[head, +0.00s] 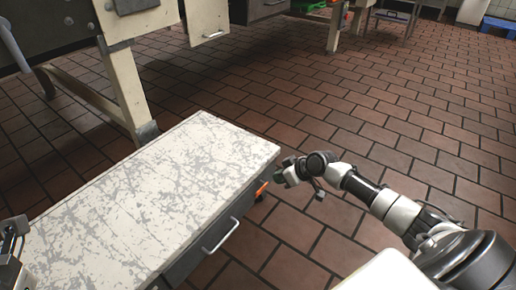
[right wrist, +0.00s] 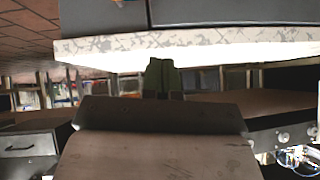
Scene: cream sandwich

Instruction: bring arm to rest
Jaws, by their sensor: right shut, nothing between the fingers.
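My right arm comes in from the lower right in the head view and reaches toward the table's right end. Its gripper (head: 283,176) is beside the table corner, over the floor side. In the right wrist view the two dark green fingers (right wrist: 163,78) are together with nothing between them. At the lower left edge of the head view, part of my left arm or gripper (head: 11,240) shows; its fingers cannot be made out.
A scratched white-topped table (head: 150,185) with a grey drawer front and metal handle (head: 222,235) stands close. Its edge also crosses the right wrist view (right wrist: 100,48). A small orange part (head: 262,188) shows by its corner. Open brick floor (head: 400,110) lies beyond, right.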

